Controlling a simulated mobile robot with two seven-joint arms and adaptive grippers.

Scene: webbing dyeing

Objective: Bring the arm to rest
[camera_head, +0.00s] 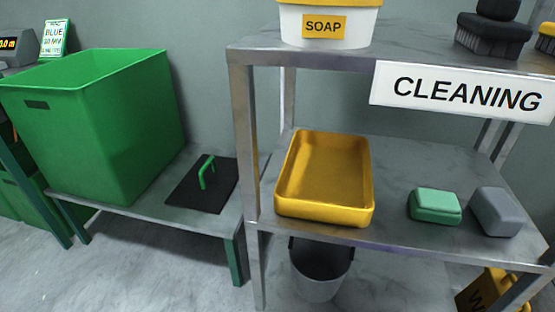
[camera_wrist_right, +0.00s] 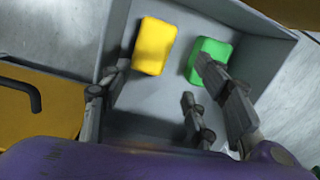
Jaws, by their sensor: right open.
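My right gripper (camera_wrist_right: 157,82) shows in the right wrist view, its fingers spread apart with nothing held between them. It is over a grey bin (camera_wrist_right: 270,65). A yellow block (camera_wrist_right: 153,46) and a green block (camera_wrist_right: 196,50) lie inside the bin. One right finger overlaps the green block in the picture; I cannot tell whether they touch. No gripper or arm shows in the head view, and my left gripper is not in view.
A metal shelf holds a yellow tray (camera_head: 368,203), a green sponge (camera_head: 435,205), a grey block (camera_head: 496,211) and a soap tub (camera_head: 327,25). A black bucket (camera_head: 320,277) stands below. A green bin (camera_head: 110,125) is left. A yellow box (camera_wrist_right: 40,115) flanks the grey bin.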

